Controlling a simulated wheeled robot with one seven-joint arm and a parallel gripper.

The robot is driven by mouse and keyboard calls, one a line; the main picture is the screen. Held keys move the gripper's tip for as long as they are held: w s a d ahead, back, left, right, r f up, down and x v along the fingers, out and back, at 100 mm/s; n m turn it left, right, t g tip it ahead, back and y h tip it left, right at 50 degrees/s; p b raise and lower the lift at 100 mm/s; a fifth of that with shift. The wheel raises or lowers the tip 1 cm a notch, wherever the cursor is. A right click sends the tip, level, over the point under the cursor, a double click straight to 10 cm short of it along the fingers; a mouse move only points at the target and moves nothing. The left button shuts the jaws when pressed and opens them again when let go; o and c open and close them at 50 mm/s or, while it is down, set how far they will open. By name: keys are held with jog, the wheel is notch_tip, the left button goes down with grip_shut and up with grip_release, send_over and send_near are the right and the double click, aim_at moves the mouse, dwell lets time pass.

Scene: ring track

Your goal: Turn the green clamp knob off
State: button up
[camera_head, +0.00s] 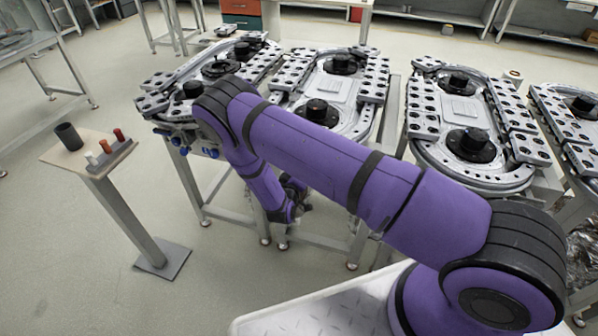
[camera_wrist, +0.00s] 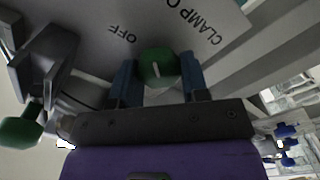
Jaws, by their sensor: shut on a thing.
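In the wrist view, the green clamp knob (camera_wrist: 158,66) sits on a grey panel with a short white mark on its face. The panel (camera_wrist: 110,58) carries upside-down lettering, "OFF" left of the knob and "CLAMP O…" right of it, cut off by the frame edge. My gripper (camera_wrist: 160,78) has a blue finger on each side of the knob and is shut on it. In the head view, my purple arm reaches down to the front of a ring track (camera_head: 318,110), and the knob is hidden there.
Another green knob (camera_wrist: 20,128) shows at the wrist view's lower left, beside a dark bracket (camera_wrist: 45,70). In the head view, a small stand (camera_head: 90,160) with several small parts is at left. More track tables (camera_head: 470,110) stand at right.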

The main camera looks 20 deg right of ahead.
jog(key=shift+a+f+n, duration=0.1)
jog(key=shift+n, duration=1.95)
jog(key=shift+f+n, duration=0.1)
jog(key=shift+n, duration=1.95)
jog(key=o, duration=0.9)
jog(key=v, duration=1)
jog(key=shift+s+a, duration=0.2)
jog(key=shift+s, duration=0.1)
